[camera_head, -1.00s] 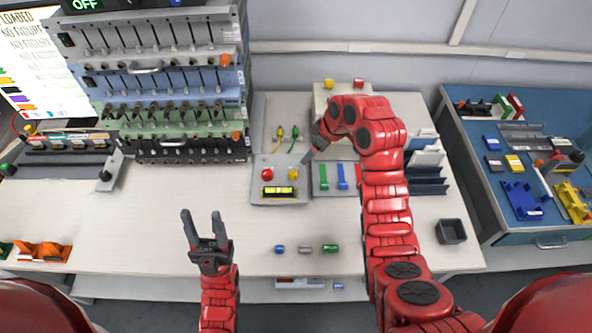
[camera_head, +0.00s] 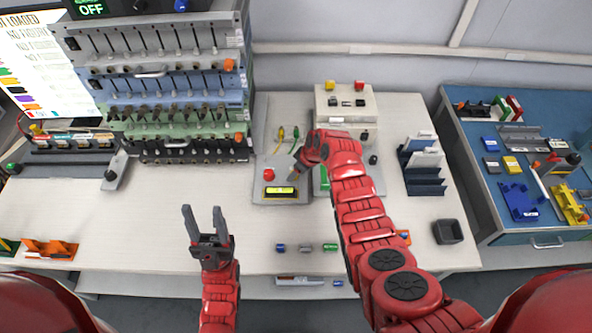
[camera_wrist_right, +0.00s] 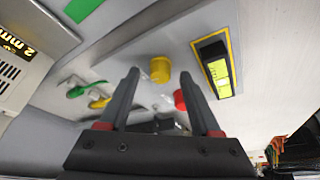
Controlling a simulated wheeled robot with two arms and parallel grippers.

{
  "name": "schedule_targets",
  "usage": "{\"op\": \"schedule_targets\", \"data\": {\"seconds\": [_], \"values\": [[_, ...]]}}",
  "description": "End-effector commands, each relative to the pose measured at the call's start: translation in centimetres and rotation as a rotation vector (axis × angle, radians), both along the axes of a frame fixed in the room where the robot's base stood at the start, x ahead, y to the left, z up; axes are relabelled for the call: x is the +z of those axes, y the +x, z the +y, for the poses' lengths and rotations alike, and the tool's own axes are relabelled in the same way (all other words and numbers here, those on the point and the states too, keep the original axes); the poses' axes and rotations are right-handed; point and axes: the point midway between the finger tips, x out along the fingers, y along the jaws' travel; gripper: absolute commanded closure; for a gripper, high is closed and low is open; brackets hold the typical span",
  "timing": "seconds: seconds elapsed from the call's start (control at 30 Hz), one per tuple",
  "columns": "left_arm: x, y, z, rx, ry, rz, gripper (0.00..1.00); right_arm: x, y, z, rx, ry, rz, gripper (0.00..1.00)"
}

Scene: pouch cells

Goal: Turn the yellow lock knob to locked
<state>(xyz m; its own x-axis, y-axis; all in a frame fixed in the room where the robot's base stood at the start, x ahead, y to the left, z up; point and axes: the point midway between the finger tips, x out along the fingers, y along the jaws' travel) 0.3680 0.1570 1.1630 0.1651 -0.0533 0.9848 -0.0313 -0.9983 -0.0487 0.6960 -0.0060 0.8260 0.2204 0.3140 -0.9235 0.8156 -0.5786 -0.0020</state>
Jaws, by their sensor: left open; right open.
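The yellow lock knob (camera_wrist_right: 160,68) shows in the right wrist view, just ahead of my right gripper (camera_wrist_right: 159,76), between its two open fingertips and apart from both. In the head view my right arm's end hides the knob. The knob's turned position cannot be read clearly. A red button (camera_head: 269,174) sits beside it on the grey panel (camera_head: 262,197); it also shows in the wrist view (camera_wrist_right: 180,100). A lit yellow display (camera_head: 279,191) is at the panel's front. My left gripper (camera_head: 206,212) is open and empty over the front of the table.
Green and yellow plugs (camera_head: 288,133) stand behind the panel. A beige device (camera_head: 345,108) is at the back, with a dark blue rack (camera_head: 424,184) and a black bin (camera_head: 447,231) to the right. Small cylinders (camera_head: 305,248) lie near the front edge.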

Motion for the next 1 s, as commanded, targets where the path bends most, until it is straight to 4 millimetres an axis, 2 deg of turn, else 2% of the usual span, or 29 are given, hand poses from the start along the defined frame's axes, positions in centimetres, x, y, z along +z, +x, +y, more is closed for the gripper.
{"op": "schedule_targets", "data": {"seconds": [0.5,0.87,1.0], "values": [[0.14,0.0,0.0,0.0,0.0,0.0,0.5,-0.72,0.13,0.26,0.001,-0.002,-0.002,0.35],[0.15,0.0,0.0,0.0,0.0,0.0,0.5,-0.72,0.13,0.24,0.0,-0.002,-0.001,1.0],[0.14,0.0,0.0,0.0,0.0,0.0,0.5,-0.72,0.13,0.24,0.0,-0.002,-0.001,1.0]]}}
